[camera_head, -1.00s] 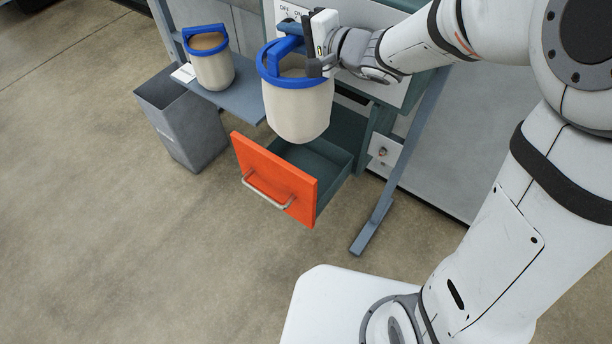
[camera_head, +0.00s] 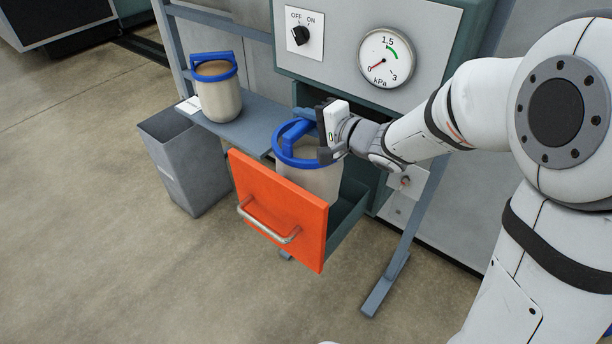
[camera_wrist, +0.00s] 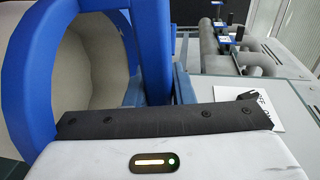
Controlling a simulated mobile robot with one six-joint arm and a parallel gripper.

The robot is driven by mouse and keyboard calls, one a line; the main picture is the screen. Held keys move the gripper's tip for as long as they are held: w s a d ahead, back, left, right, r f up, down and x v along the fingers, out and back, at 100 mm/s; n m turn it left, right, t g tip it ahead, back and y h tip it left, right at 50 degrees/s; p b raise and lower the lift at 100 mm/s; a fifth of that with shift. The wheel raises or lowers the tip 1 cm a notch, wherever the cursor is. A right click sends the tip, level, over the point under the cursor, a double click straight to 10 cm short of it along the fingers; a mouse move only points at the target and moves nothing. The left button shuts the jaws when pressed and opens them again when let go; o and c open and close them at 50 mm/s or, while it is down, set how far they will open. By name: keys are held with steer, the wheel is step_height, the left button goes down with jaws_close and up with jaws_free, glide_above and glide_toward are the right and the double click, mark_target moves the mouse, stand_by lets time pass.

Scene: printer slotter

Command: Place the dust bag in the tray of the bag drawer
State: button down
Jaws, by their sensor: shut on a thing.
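The dust bag (camera_head: 318,178), cream with a blue rim and handle, is upright and partly inside the open bag drawer (camera_head: 272,204). The drawer has an orange front and a dark green tray (camera_head: 346,214). The drawer front hides the bag's lower part, so I cannot tell whether it touches the tray floor. My gripper (camera_head: 318,132) is shut on the blue handle at the bag's top. In the wrist view the blue rim and handle (camera_wrist: 153,50) fill the left side, with the cream inside of the bag visible.
A second, similar bag (camera_head: 218,95) stands on the grey side shelf (camera_head: 246,125). A grey bin (camera_head: 187,165) is below it. The cabinet above the drawer carries an OFF/ON switch (camera_head: 301,36) and a gauge (camera_head: 386,58) reading near 0. Floor in front is clear.

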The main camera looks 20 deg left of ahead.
mark_target(306, 145)
step_height(306, 145, down, 7)
steer(key=shift+r+b, duration=0.1)
steer(key=shift+b, duration=0.6)
steer(key=shift+r, duration=0.1)
steer(key=c, duration=1.2)
jaws_free()
steer(key=shift+c, duration=0.2)
